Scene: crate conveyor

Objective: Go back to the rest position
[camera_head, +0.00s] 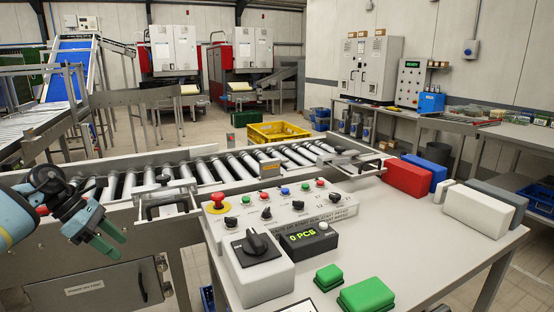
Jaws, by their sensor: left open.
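My left gripper (108,243) shows at the lower left, with green fingertips spread apart and nothing between them. It hangs in front of the near side of the roller conveyor (130,182), left of the control table. My left arm comes in from the left edge in blue and black. My right gripper does not show. A yellow crate (277,133) sits past the far side of the conveyor rollers.
The control table (420,262) carries a button panel (283,205), a knob box (256,266), a counter reading "0 PCS" (308,240), green blocks (366,297), and red (408,178), blue, white and grey blocks. A metal cabinet (95,290) stands below the conveyor.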

